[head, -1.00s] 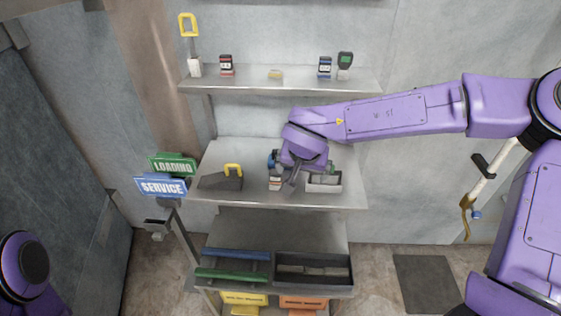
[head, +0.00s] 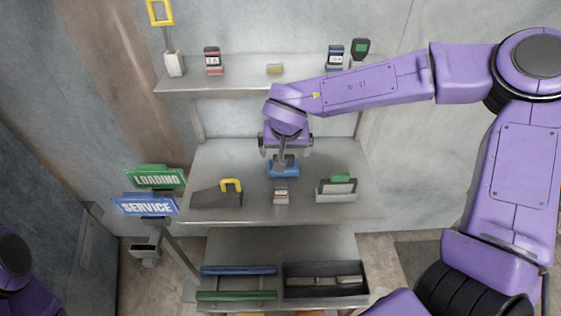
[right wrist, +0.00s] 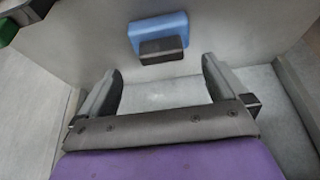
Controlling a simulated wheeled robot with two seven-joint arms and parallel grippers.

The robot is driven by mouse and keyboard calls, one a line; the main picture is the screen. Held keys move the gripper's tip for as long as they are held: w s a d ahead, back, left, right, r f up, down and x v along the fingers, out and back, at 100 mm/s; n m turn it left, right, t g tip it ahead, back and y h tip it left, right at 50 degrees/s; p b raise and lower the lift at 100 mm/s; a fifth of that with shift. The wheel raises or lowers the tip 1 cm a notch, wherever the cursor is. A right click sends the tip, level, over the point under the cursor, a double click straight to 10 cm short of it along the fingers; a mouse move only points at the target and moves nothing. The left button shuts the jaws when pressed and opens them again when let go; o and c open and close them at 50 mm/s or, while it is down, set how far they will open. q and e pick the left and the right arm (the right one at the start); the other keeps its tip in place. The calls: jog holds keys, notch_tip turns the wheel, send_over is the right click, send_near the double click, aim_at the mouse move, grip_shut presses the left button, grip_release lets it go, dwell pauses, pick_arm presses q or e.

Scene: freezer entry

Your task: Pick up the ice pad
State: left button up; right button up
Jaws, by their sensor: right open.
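The blue ice pad (head: 284,169), with a dark block on it, lies on the middle shelf (head: 235,165). In the right wrist view the ice pad (right wrist: 172,24) is beyond the fingertips, roughly centred between them and apart from them. My right gripper (head: 285,151) is over the middle shelf at the pad, hiding part of it in the head view. Its two fingers (right wrist: 162,75) are spread with nothing between them. My left gripper is out of view; only part of my left arm shows at the lower left.
A small labelled box (head: 281,193) stands in front of the pad. A grey holder with a yellow handle (head: 231,186) is to the left, a grey bin (head: 337,191) to the right. The upper shelf (head: 245,84) carries several small items. Signs (head: 148,206) stand left of the rack.

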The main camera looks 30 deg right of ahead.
jog(key=b+x, duration=0.1)
jog(key=x, duration=0.6)
jog(key=shift+a+f+b, duration=0.15)
jog(key=shift+f+b, duration=0.15)
jog(key=shift+b, duration=0.1)
jog(key=shift+w+f, duration=0.15)
jog(key=c, duration=0.8)
